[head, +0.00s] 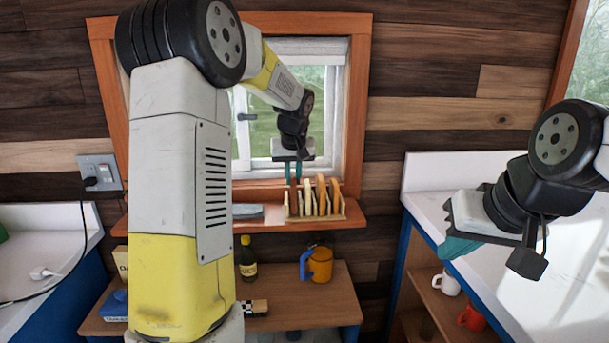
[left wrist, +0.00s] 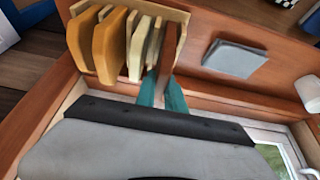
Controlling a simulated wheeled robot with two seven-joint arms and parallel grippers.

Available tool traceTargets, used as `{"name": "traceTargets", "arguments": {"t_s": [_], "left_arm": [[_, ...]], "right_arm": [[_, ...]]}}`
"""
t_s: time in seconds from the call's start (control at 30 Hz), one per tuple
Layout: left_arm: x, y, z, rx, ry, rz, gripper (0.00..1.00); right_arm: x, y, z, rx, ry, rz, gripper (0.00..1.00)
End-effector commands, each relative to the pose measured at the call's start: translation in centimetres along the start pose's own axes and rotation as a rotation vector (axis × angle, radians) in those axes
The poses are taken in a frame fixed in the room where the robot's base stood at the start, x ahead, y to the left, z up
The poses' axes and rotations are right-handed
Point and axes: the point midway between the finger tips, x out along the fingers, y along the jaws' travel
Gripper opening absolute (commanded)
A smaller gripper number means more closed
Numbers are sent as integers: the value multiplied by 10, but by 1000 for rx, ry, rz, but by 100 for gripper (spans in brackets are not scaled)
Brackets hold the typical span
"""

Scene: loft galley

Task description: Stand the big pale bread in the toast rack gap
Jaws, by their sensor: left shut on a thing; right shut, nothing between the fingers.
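The pale wooden toast rack (head: 318,218) stands on the window shelf and holds several upright slices. Pale bread (head: 307,197) stands near its left end, and orange-tan slices (head: 335,195) stand at the right. My left gripper (head: 293,172) points down over the rack's left end. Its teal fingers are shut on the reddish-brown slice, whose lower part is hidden. Pale slices (left wrist: 139,48) stand close beside the fingers. My right gripper (head: 458,246) is shut and empty, away at the right.
The window is close behind. Below, a wooden table holds a dark bottle (head: 247,258) and an orange mug (head: 319,264). A white counter (head: 430,185) is at the right.

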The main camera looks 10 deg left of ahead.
Motion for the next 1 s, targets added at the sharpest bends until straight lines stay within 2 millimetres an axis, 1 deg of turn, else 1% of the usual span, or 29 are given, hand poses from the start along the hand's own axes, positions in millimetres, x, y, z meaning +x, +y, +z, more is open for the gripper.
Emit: {"name": "traceTargets", "arguments": {"t_s": [0.13, 0.17, 0.2, 0.27, 0.3, 0.57, 0.67, 0.77, 1.0], "left_arm": [[0, 0, 0, 0, 0, 0, 0], [0, 0, 0, 0, 0, 0, 16], [0, 0, 0, 0, 0, 0, 24], [0, 0, 0, 0, 0, 0, 35], [0, 0, 0, 0, 0, 0, 39], [0, 0, 0, 0, -1, 0, 39], [-4, 0, 0, 0, 1, 1, 39], [-17, 0, -1, -1, 2, 1, 39], [-58, 0, -1, 0, 2, 1, 39]], "right_arm": [[0, 0, 0, 0, 0, 0, 0], [0, 0, 0, 0, 0, 0, 0], [0, 0, 0, 0, 0, 0, 0], [0, 0, 0, 0, 0, 0, 0], [0, 0, 0, 0, 0, 0, 0], [0, 0, 0, 0, 0, 0, 0], [0, 0, 0, 0, 0, 0, 0], [0, 0, 0, 0, 0, 0, 0], [0, 0, 0, 0, 0, 0, 0]]}}
